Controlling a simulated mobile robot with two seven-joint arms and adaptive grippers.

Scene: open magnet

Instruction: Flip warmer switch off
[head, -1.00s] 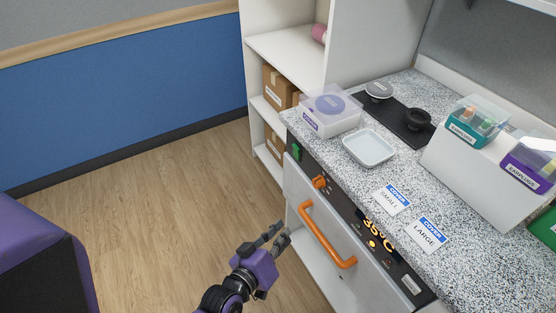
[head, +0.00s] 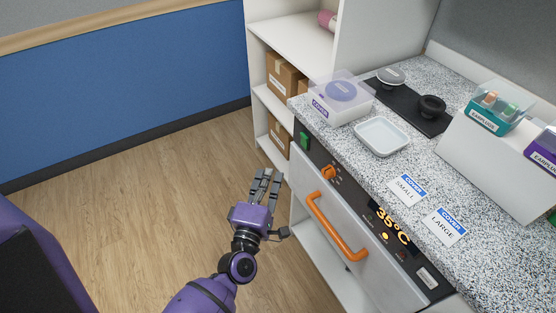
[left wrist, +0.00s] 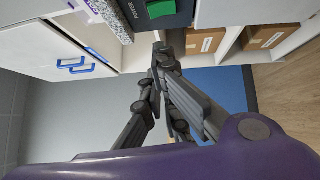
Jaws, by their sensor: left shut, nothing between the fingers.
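The warmer is a white drawer unit (head: 318,194) with a black control strip under the speckled counter. Its green rocker switch (head: 304,141) is at the strip's left end, and also shows at the top of the left wrist view (left wrist: 160,9). An orange display (head: 391,222) on the strip reads 35°C and is lit. My left gripper (head: 266,174) is shut and empty, in front of the unit, below and left of the switch and apart from it. In the left wrist view its fingertips (left wrist: 160,50) are together, just below the switch in the picture. My right gripper is not in view.
An orange knob (head: 329,172) and an orange drawer handle (head: 336,226) stick out near my left gripper. The counter holds a clear-lidded box (head: 340,98), a white tray (head: 382,137) and cover labels. Shelves with cardboard boxes (head: 284,75) stand behind. The floor at left is free.

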